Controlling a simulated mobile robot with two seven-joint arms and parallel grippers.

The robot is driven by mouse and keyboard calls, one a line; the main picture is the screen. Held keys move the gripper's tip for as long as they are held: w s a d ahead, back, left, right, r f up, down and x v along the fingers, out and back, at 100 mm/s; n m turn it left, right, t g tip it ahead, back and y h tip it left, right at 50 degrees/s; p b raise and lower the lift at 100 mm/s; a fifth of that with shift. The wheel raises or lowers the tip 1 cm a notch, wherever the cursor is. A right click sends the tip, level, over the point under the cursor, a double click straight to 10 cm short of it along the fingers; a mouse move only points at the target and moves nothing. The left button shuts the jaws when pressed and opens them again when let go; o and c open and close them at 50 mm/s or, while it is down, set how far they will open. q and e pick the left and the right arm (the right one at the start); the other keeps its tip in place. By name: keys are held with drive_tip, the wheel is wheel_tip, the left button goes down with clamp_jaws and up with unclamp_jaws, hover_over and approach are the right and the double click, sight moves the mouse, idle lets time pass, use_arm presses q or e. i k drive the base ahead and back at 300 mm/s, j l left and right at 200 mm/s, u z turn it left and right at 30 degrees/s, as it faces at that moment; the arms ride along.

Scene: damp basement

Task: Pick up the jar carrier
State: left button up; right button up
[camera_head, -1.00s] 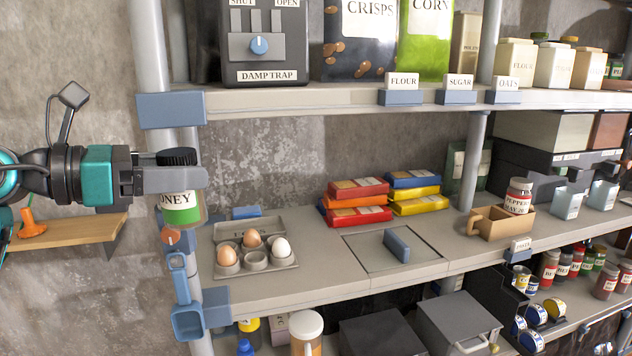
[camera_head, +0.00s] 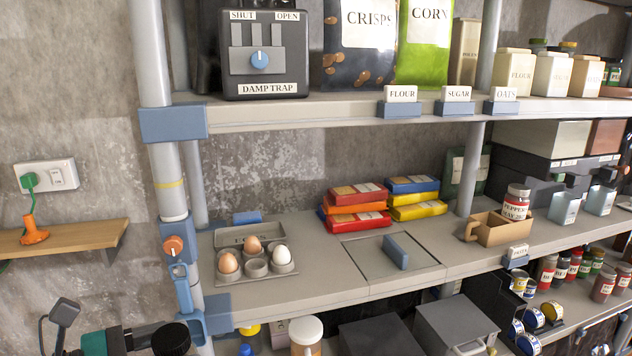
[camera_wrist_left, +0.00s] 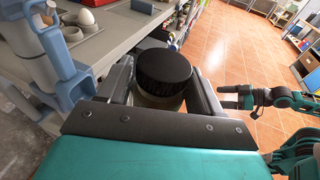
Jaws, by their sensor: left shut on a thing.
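The jar carrier (camera_head: 497,231) is a tan open box with a handle on its left side. It stands on the middle shelf at right in the head view, with a red-labelled pepper jar (camera_head: 516,203) upright in it. My left gripper (camera_wrist_left: 163,95) is shut on the honey jar, whose black lid (camera_head: 171,339) shows at the bottom left of the head view, far from the carrier. The lid also fills the middle of the left wrist view (camera_wrist_left: 163,70); the jar's body is mostly hidden.
An egg tray (camera_head: 268,282) with eggs and a lidded hatch (camera_head: 380,272) lie left of the carrier. Colored packets (camera_head: 357,205) are stacked behind. A shelf post (camera_head: 170,190) stands at left.

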sight(488, 228)
drive_tip(key=i+l+u, duration=0.1)
drive_tip(key=l, duration=0.5)
drive_tip(key=i+l+u, duration=0.1)
drive_tip(key=i+l, duration=0.15)
drive_tip(key=l, duration=0.35)
drive_tip(key=i+l, duration=0.15)
drive_tip(key=l, duration=0.45)
drive_tip(key=i+l+u, duration=0.15)
drive_tip(key=l, duration=0.45)
drive_tip(key=i+l+u, duration=0.1)
drive_tip(key=l, duration=0.5)
drive_tip(key=l+u, duration=0.1)
drive_tip(key=l, duration=0.55)
drive_tip(key=i, duration=0.05)
